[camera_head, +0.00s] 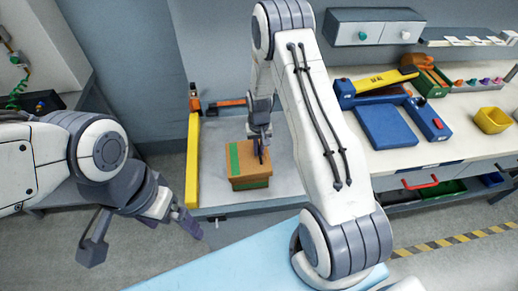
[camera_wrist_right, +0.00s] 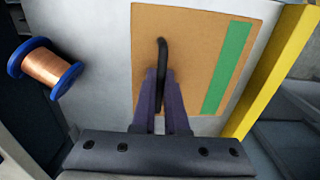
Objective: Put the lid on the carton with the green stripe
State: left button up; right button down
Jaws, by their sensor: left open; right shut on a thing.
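The carton (camera_head: 249,184) stands on a grey surface in the middle of the head view. Over it is a flat brown lid (camera_head: 249,160) with a green stripe along its left side. In the wrist view the lid (camera_wrist_right: 190,35) shows a black loop handle (camera_wrist_right: 161,60) and the stripe on the right. My right gripper (camera_head: 260,148) is shut on this handle from above; its fingers also show in the wrist view (camera_wrist_right: 160,105). Whether the lid rests fully on the carton I cannot tell. My left gripper (camera_head: 180,217) is open and empty, left of and nearer than the carton.
A yellow bar (camera_head: 193,160) runs along the surface left of the carton. A copper wire spool (camera_wrist_right: 45,68) lies nearby in the wrist view. The right bench holds a blue fixture (camera_head: 388,125) and a yellow bin (camera_head: 492,120). A light-blue surface (camera_head: 235,258) lies in front.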

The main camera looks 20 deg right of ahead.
dwell(0.3)
jog(key=c, duration=0.9)
grip_release()
jog(key=shift+o, duration=0.2)
notch_tip(320, 180, up, 10)
jog(key=shift+r+b, duration=0.2)
jog(key=shift+b, duration=0.8)
